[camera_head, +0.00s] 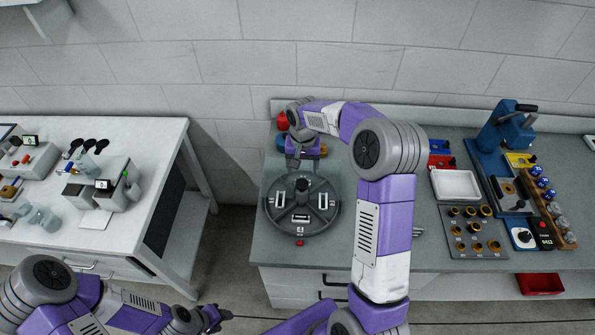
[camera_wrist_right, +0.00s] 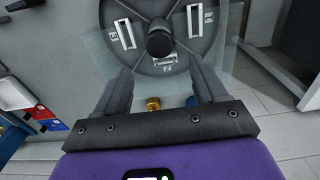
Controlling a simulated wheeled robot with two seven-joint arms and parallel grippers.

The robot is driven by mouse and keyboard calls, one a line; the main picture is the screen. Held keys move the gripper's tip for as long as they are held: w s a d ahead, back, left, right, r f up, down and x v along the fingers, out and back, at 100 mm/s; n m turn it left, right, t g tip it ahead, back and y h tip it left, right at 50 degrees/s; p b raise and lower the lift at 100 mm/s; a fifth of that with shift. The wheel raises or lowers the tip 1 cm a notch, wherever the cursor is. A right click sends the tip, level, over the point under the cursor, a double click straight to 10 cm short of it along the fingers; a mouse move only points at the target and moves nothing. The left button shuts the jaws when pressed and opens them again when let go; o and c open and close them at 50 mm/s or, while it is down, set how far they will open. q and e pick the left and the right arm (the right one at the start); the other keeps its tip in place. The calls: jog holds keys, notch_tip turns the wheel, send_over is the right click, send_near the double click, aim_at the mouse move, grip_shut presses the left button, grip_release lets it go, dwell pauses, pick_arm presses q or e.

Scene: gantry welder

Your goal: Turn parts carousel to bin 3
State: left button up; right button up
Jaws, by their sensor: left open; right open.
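The parts carousel (camera_head: 302,222) is a round dark grey disc with several pale slots and a central black knob (camera_head: 301,184), on the right-hand bench. In the right wrist view the carousel (camera_wrist_right: 185,58) fills the upper middle, with its knob (camera_wrist_right: 159,43). A slot labelled 3 (camera_wrist_right: 124,34) lies left of the knob there. My right gripper (camera_head: 303,160) is open over the carousel's far edge; its two fingers (camera_wrist_right: 160,88) point towards the disc with nothing gripped. Contact cannot be told. My left gripper (camera_head: 218,316) is open and empty, low in front of the benches.
A red mark (camera_head: 299,243) sits at the carousel's front. A white tray (camera_head: 455,184), a plate of brass cups (camera_head: 472,244) and a blue press (camera_head: 505,130) stand to the right. Another white bench (camera_head: 140,145) is at left, across a gap.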

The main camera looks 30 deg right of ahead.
aim_at(302, 182)
jog(key=f, duration=0.5)
jog(key=shift+s+f, duration=0.2)
jog(key=shift+f, duration=0.05)
jog(key=shift+w+f, duration=0.15)
jog(key=shift+f, duration=0.6)
grip_shut()
